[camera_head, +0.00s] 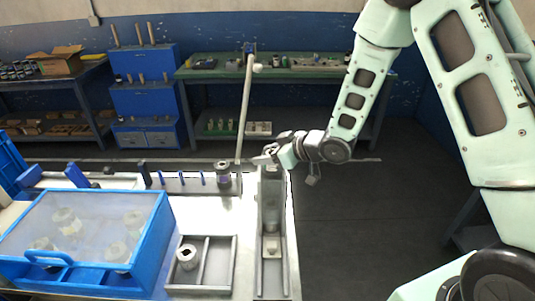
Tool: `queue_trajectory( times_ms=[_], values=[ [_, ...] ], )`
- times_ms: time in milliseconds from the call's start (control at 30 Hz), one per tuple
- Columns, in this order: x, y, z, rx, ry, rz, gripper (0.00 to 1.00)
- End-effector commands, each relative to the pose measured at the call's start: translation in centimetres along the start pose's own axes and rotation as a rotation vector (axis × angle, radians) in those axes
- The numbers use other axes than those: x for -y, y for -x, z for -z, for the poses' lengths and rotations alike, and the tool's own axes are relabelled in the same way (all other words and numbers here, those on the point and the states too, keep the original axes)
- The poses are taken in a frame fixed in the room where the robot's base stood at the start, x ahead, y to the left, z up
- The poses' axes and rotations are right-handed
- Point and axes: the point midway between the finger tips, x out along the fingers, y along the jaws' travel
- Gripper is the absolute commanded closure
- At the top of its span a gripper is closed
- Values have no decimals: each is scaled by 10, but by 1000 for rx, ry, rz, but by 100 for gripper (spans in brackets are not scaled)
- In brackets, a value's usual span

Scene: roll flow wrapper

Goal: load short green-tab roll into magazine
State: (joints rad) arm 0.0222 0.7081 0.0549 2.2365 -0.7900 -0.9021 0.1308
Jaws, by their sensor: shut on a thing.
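My gripper (268,155) is at the far end of a narrow grey upright-walled channel (288,262), which may be the magazine. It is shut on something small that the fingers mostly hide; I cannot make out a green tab. Inside the channel are a grey shape (271,218) and a pale block (271,247). A short pale roll with a dark core (187,257) stands in the left part of a divided grey tray (235,262). A dark roll (223,175) stands on the bench left of my gripper. No tab colours are readable.
A tall pale rod (244,110) rises just left of my gripper. A blue case with a clear lid (150,250) holds several pale rolls. Small blue uprights (182,178) line the bench back. Shelves and a green table (300,75) stand behind. Dark floor lies open at right.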

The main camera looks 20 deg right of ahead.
Motion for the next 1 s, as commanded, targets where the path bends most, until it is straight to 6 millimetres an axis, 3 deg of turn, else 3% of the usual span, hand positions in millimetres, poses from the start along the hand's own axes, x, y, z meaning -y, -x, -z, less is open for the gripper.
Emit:
queue_trajectory(
  times_ms=[1000],
  values=[
    [0,-12,-22,-1,0,-1,77]
  ],
)
